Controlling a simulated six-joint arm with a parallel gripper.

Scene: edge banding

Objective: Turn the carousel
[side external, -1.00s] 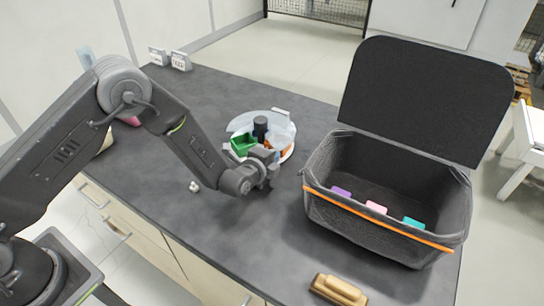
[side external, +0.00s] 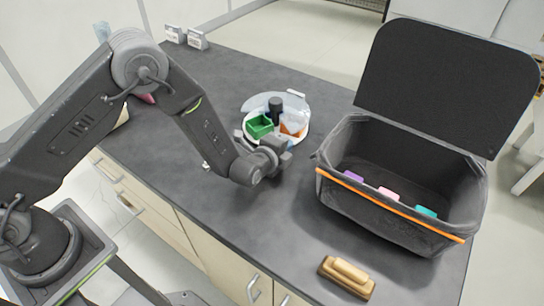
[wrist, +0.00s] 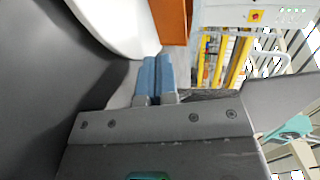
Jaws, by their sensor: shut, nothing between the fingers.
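The carousel (side external: 303,131) is a round white tray with a dark central post (side external: 275,106), standing on the dark worktop. It carries a green bin (side external: 259,126) and an orange bin (side external: 292,130), with a clear part at its back left. My gripper (side external: 283,145) is low at the carousel's near edge and hides part of it. In the wrist view my blue fingers (wrist: 155,65) are together with nothing between them. The white rim (wrist: 120,30) lies left of the fingertips and the orange bin (wrist: 174,20) just beyond them. I cannot tell whether the fingers touch either.
An open dark basket (side external: 400,220) with a raised lid and purple, pink and teal items stands to the right. A wooden-looking block (side external: 347,277) lies at the front. Small white cards (side external: 186,38) stand at the back left. The worktop (side external: 260,215) before the carousel is clear.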

